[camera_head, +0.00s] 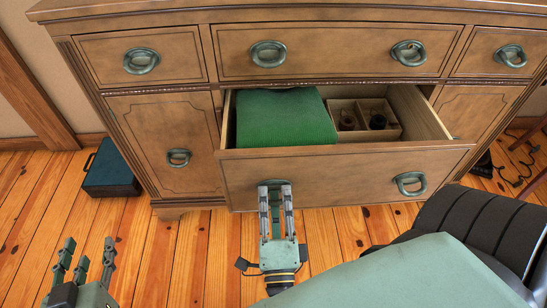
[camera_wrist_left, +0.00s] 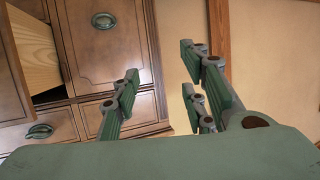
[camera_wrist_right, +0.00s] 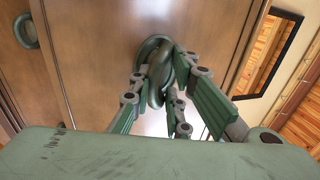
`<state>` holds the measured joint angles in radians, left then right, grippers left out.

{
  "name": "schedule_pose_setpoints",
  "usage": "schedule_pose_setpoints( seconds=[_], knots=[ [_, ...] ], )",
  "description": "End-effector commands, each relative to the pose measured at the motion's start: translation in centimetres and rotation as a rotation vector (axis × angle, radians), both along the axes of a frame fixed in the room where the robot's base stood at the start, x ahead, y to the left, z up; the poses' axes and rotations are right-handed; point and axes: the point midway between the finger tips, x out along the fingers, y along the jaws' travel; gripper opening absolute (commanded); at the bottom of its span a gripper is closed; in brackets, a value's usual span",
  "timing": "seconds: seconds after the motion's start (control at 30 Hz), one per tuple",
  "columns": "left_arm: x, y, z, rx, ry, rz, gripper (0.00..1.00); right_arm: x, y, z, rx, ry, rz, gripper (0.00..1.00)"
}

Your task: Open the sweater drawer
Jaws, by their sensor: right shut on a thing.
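The wide middle drawer (camera_head: 345,170) of the wooden dresser is pulled out, its inside showing in the head view. A folded green cloth (camera_head: 285,117), likely the sweater, lies in its left part. My right gripper (camera_head: 275,200) is shut on the drawer's left ring handle, mostly hidden behind the fingers in the head view; the handle (camera_wrist_right: 153,55) shows between the fingers in the right wrist view. The drawer's right handle (camera_head: 410,183) is free. My left gripper (camera_head: 86,262) is open and empty, low at the left, away from the dresser; its spread fingers show in the left wrist view (camera_wrist_left: 160,95).
A small divided wooden box (camera_head: 365,118) with dark round items sits in the drawer beside the cloth. Upper drawers and side doors are closed. A dark teal case (camera_head: 110,170) stands on the floor left of the dresser. Plank floor between my grippers is clear.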

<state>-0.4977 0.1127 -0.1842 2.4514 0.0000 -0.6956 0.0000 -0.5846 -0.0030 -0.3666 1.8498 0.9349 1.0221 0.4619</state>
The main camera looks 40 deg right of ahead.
Motion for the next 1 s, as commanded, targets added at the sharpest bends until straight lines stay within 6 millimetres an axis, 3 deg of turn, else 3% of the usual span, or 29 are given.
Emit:
schedule_pose_setpoints(
  seconds=[0.03, 0.3, 0.83, 0.87, 1.0],
  knots=[
    [-0.3, 0.1, -0.5, 0.006, 0.026, 0.002, 0.4, -1.1, 0.7, -1.0, 0.014, 0.024, 0.005, 0.0],
    [-1.2, 0.6, -2.3, 0.028, 0.117, 0.008, 0.4, -4.0, 2.4, -1.0, 0.012, 0.023, 0.005, 0.0],
    [-1.5, 0.7, -2.8, 0.033, 0.14, 0.009, 0.4, -4.8, 2.9, -1.1, 0.009, 0.024, 0.007, 0.0],
    [-1.5, 0.7, -2.8, 0.033, 0.14, 0.009, 0.4, -4.8, 2.9, -1.1, 0.008, 0.024, 0.007, 0.17],
    [-1.5, 0.7, -2.8, 0.033, 0.14, 0.009, 0.4, -4.7, 2.9, -1.0, 0.007, 0.022, 0.006, 0.29]
  ],
)
